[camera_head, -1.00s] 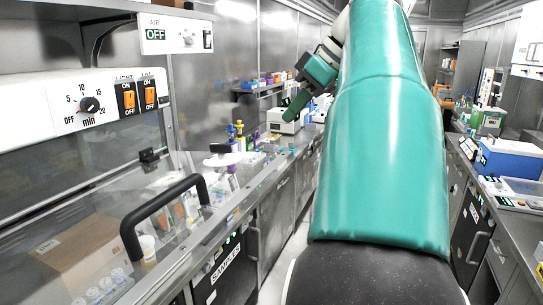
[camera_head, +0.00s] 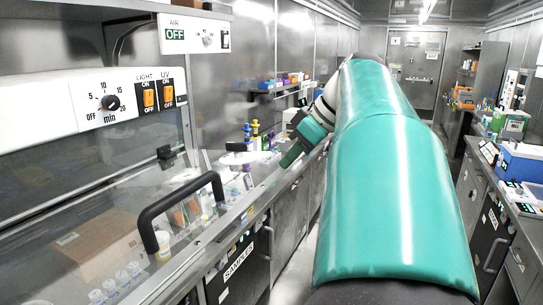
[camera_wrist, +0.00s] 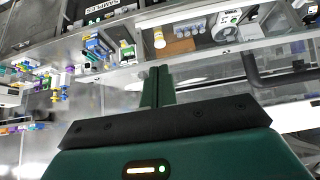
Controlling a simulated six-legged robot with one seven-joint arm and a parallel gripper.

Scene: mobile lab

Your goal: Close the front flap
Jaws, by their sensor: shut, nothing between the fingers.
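The front flap is a clear panel (camera_head: 95,205) on the hood at the left in the head view, with a black bar handle (camera_head: 182,208) on it. I cannot tell its exact angle. The handle also shows in the wrist view (camera_wrist: 252,70), to the right of my fingers. My gripper (camera_head: 290,156) is past the flap's far end in the head view, low over the bench side and apart from the handle. In the wrist view my gripper (camera_wrist: 156,82) has its two fingers together, with nothing between them.
Inside the hood are a cardboard box (camera_head: 100,245) and several capped tubes. Bottles (camera_head: 255,135) stand on the bench beyond it. The aisle between the benches is clear.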

